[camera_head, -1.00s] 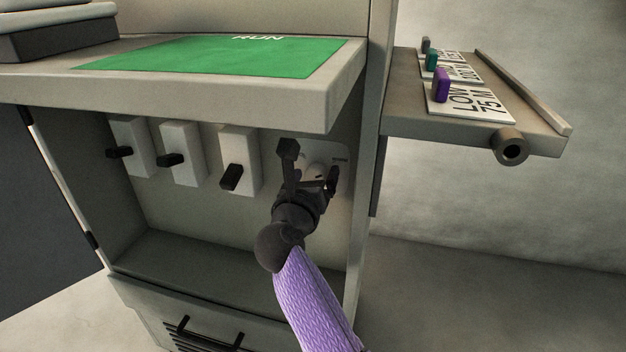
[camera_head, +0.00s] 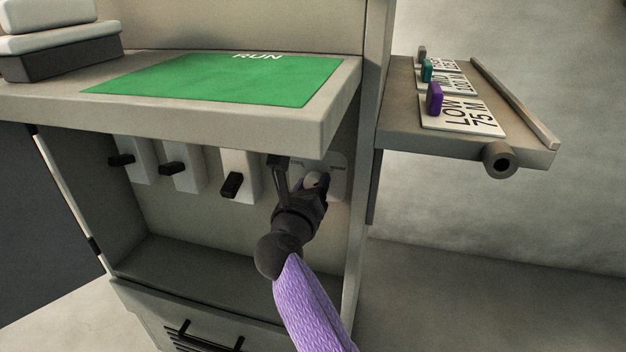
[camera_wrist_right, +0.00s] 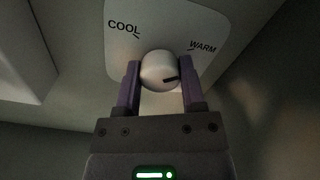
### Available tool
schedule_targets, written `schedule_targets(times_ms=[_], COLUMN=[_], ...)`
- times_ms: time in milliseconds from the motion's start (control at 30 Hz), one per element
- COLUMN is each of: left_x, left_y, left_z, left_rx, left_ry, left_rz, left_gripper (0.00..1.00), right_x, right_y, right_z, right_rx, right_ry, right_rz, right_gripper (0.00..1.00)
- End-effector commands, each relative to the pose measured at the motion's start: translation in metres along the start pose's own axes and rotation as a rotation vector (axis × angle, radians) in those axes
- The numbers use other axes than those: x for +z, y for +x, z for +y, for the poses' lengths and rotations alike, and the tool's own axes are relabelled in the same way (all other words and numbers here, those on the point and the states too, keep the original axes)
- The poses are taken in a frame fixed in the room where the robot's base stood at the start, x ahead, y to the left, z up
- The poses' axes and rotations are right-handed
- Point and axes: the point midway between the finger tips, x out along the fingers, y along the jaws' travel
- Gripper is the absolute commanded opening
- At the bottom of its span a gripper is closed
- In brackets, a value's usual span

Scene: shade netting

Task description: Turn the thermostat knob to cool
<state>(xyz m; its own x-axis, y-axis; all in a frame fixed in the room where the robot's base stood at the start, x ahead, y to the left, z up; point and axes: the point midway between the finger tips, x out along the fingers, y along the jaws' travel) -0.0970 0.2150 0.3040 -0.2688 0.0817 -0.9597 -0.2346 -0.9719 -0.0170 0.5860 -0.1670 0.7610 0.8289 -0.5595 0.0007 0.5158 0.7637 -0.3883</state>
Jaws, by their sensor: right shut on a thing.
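The thermostat knob (camera_wrist_right: 158,66) is a round white dial on a pale plate (camera_wrist_right: 150,20) marked COOL at left and WARM at right. In the head view the knob (camera_head: 313,181) shows partly behind my right gripper (camera_head: 299,184), under the counter. My left gripper is not in view.
Several white switch boxes with black levers, such as this one (camera_head: 240,175), line the recess left of the knob. The counter (camera_head: 335,110) with a green RUN mat (camera_head: 215,78) overhangs it. A side shelf (camera_head: 400,130) holds labelled cards and small blocks.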

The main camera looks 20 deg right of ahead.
Motion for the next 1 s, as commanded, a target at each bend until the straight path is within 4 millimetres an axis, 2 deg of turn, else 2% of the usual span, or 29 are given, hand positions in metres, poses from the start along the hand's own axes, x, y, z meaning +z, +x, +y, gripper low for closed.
schedule_targets(times_ms=[33,400,633,1000], left_x=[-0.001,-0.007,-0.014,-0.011], left_y=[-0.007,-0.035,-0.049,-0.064], left_z=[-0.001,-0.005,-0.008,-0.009], left_rx=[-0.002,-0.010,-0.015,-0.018], left_ry=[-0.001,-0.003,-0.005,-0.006], left_rz=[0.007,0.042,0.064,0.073], left_gripper=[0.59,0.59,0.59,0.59], right_x=[0.004,0.004,0.002,0.001], right_y=[-0.001,-0.001,-0.001,-0.001], right_z=[-0.002,-0.001,0.000,0.001], right_rx=[0.001,0.003,0.004,0.004], right_ry=[-0.032,-0.377,-0.597,-0.948], right_rz=[0.002,0.002,0.001,0.001], right_gripper=[0.00,0.00,0.00,0.00])
